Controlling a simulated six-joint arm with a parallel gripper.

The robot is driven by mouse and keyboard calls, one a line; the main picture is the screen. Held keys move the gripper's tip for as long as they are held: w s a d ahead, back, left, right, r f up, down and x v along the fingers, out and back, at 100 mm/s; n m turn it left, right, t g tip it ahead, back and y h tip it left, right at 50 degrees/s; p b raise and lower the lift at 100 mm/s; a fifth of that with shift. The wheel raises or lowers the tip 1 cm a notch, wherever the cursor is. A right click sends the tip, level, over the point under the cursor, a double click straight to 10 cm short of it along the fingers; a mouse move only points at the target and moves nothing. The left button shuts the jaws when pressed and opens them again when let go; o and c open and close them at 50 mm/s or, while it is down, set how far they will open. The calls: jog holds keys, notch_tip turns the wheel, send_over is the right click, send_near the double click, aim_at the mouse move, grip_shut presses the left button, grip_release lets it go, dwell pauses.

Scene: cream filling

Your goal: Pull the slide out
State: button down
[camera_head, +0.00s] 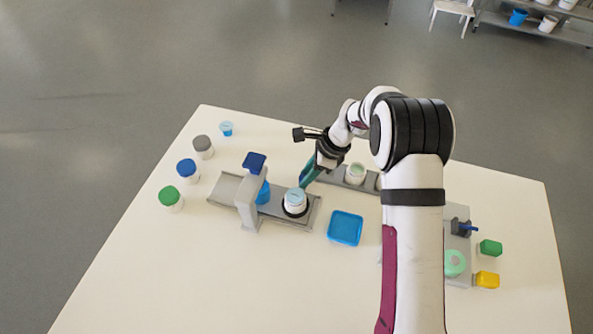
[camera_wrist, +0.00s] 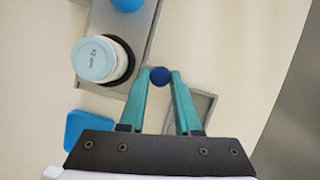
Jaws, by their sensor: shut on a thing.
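My gripper (camera_head: 305,180) has its green fingers closed on a small dark blue knob (camera_wrist: 160,76) at the edge of a grey slide plate (camera_wrist: 145,42). The knob is hidden behind the fingers in the head view. A white jar with a pale blue lid (camera_head: 295,197) stands upright in a black ring at the right part of the grey slide station (camera_head: 226,188). The jar also shows left of my fingers in the wrist view (camera_wrist: 95,60). A grey press with a dark blue top (camera_head: 254,162) rises over the station, left of the jar. A blue part (camera_head: 263,193) sits beside its column.
A blue tray (camera_head: 345,228) lies right of the station. Another grey station with a jar (camera_head: 356,173) is behind my gripper. Jars with grey (camera_head: 203,145), blue (camera_head: 187,170) and green (camera_head: 170,197) lids stand at the left. The table's front left is clear.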

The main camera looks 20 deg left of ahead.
jog(key=shift+d, duration=0.15)
jog(key=c, duration=0.9)
grip_release()
jog(key=v, duration=1.5)
jog(key=shift+r, duration=0.35)
